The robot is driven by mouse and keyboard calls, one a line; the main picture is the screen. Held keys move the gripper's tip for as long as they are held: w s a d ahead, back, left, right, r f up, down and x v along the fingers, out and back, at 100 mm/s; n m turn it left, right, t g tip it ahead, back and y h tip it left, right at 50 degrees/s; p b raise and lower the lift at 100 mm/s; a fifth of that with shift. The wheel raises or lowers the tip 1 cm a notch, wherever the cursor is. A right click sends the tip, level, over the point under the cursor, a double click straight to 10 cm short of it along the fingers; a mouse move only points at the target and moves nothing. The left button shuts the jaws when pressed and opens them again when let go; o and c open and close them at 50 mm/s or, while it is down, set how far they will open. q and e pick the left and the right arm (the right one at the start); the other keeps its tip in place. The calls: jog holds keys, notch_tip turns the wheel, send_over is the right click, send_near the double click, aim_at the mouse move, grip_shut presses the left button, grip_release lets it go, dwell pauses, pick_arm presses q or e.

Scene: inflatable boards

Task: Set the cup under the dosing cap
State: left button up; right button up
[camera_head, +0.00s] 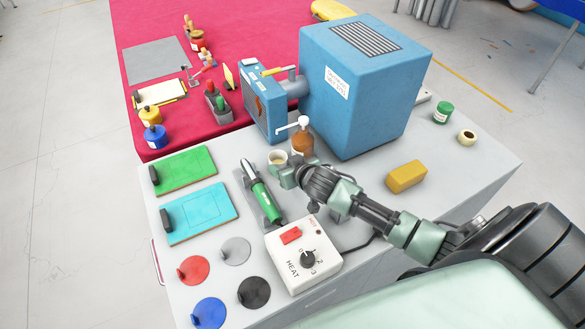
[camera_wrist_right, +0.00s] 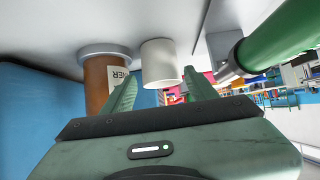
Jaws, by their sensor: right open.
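The cup (camera_head: 278,157) is small and pale and stands upright on the grey bench, left of a brown bottle (camera_head: 302,143). The white dosing cap (camera_head: 300,123) on the bottle has a spout pointing left; its tip appears above the cup in the head view, but I cannot tell if they line up. My right gripper (camera_head: 288,173) is open just in front of the cup. In the wrist view, which is upside down, the cup (camera_wrist_right: 160,62) shows between and beyond the open fingers (camera_wrist_right: 160,88), and the bottle (camera_wrist_right: 102,80) is beside it. My left gripper is not in view.
A green tube tool (camera_head: 260,190) in a grey holder lies left of the gripper. A heat control box (camera_head: 303,258) stands in front. A large blue machine (camera_head: 365,85) stands behind the bottle. A yellow block (camera_head: 406,176) is to the right.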

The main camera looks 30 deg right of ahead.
jog(key=v, duration=0.6)
jog(key=shift+r, duration=0.2)
